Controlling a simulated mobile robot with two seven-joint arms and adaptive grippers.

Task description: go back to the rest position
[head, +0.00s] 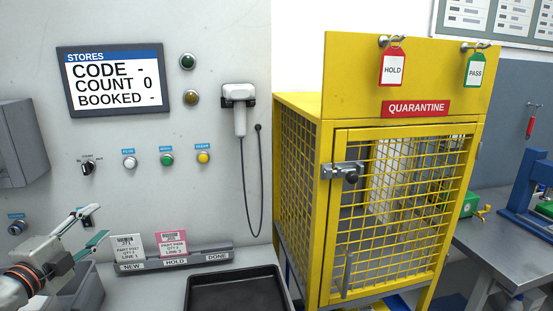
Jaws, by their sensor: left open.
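My left gripper (98,228) is at the lower left, over a grey bin and in front of the panel. Its two fingers are apart with nothing between them. My right gripper is not in the head view.
A card rack (200,255) holds a white card (129,246) and a pink card (173,243). A black tray (236,281) lies on the bench. A yellow quarantine cage (327,220) with its latched door stands right of it. A scanner (240,120) hangs on the panel.

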